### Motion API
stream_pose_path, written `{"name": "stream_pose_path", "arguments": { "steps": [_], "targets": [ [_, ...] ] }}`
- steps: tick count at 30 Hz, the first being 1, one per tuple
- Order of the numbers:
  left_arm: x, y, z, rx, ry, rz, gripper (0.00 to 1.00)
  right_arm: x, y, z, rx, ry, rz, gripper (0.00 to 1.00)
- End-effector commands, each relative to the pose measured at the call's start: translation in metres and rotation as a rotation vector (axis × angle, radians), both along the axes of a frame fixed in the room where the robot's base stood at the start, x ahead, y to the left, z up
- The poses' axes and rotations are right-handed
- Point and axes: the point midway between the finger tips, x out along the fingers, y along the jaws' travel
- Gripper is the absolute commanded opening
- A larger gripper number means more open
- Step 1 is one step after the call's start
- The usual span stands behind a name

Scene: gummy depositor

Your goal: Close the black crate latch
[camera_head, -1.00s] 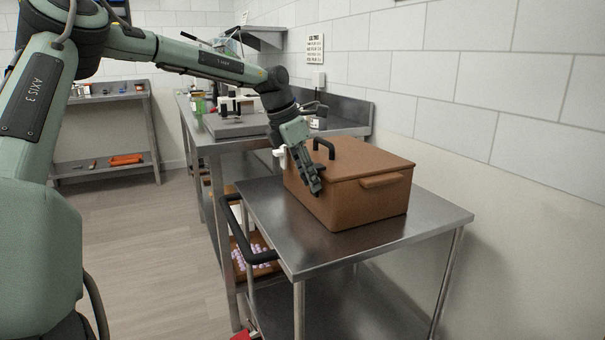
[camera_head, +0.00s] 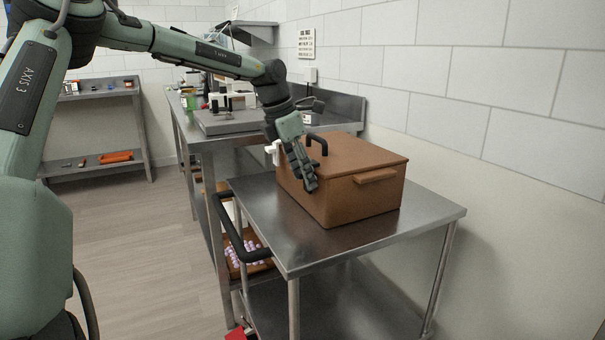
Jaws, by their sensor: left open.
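A brown crate (camera_head: 362,199) with a flat lid stands on a steel cart. A black latch (camera_head: 318,141), shaped like a bent handle, stands up at the lid's left side; my gripper partly hides its lower end. My left gripper (camera_head: 310,186) is open and points down along the crate's left front side, close to the latch. I cannot tell whether it touches the crate or the latch. The right gripper is not in view.
The steel cart (camera_head: 425,212) has a black push handle (camera_head: 240,232) at its left. Behind it stands a steel table (camera_head: 225,120) with equipment. A tiled wall (camera_head: 450,70) is close on the right. The floor (camera_head: 130,240) at left is clear.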

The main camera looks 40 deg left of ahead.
Motion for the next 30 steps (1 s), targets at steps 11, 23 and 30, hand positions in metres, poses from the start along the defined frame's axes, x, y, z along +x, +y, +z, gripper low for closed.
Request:
{"name": "stream_pose_path", "arguments": {
  "steps": [11,23,30],
  "targets": [
    [-0.009,0.004,0.031,0.0,-0.005,0.0,0.48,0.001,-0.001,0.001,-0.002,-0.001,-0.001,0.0],
    [-0.032,0.014,0.102,0.001,-0.003,0.001,0.48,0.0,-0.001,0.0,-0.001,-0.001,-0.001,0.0],
    [-0.036,0.015,0.114,0.0,-0.001,0.0,0.48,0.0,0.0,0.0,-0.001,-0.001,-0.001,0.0]
  ]
}}
